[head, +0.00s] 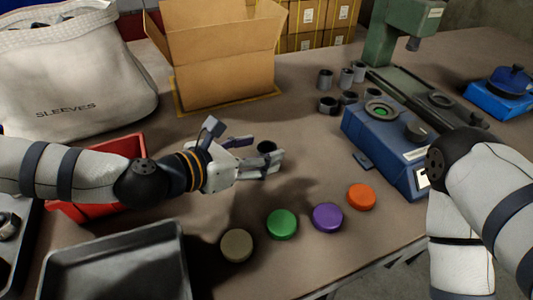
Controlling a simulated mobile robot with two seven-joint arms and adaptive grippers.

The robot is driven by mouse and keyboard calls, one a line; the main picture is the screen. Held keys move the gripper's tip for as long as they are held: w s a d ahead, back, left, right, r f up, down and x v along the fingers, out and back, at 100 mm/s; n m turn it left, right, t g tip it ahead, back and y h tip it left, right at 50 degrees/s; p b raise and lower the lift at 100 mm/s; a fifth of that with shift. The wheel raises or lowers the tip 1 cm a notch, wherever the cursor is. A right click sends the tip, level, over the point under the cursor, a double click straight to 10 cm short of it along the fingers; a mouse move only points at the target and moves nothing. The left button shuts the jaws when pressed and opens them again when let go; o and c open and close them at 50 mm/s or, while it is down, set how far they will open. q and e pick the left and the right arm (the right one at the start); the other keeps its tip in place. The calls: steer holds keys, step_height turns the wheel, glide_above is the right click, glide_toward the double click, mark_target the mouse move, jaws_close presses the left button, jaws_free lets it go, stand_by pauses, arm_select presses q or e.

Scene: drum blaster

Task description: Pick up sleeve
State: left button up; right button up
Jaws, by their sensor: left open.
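A dark, hollow cylindrical sleeve (267,147) stands on the brown table near its middle. My left gripper (264,154) is open, with its fingertips close around this sleeve. Whether they touch it cannot be told, and its lower part is partly hidden by a finger.
A white bag (72,75) marked SLEEVES and an open cardboard box (222,80) stand behind. A red bin (126,147) and grey tray (115,262) lie left. Several coloured discs, including a green one (282,223), lie in front. A blue device (388,140) stands right.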

mark_target(273, 147)
arm_select(q)
steer(key=x, duration=0.3)
steer(key=shift+c, duration=0.6)
steer(key=shift+r, duration=0.1)
jaws_close()
